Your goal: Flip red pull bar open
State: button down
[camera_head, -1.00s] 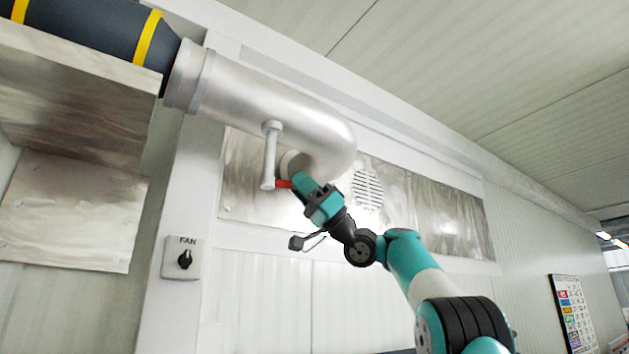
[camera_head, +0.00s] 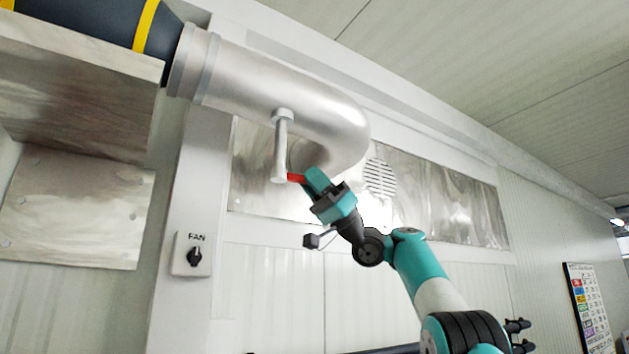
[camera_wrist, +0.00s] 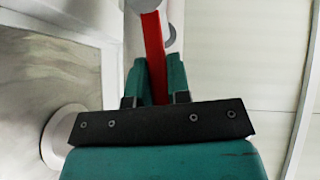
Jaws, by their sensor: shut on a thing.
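The red pull bar (camera_head: 295,178) shows as a short red piece at the lower end of a grey vertical handle (camera_head: 281,150) below the silver pipe. In the wrist view the red bar (camera_wrist: 154,50) runs from a grey round part at the top down between my fingers. My gripper (camera_head: 312,180) is shut on the red bar, and the teal fingers sit on either side of it in the wrist view (camera_wrist: 158,75). The bar's lower part is hidden by the gripper body.
The large silver pipe (camera_head: 270,90) bends just above my gripper. A metal wall panel with a round vent (camera_head: 379,177) lies behind. A FAN switch (camera_head: 193,254) is on the left post, and a chart (camera_head: 590,310) hangs at far right. The space below is open.

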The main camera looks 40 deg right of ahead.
jog(key=c, duration=1.1)
grip_release()
jog(key=shift+r, duration=0.1)
jog(key=b+v, duration=0.5)
jog(key=v, duration=1.2)
jog(key=shift+d+b, duration=0.15)
jog(key=shift+b, duration=0.2)
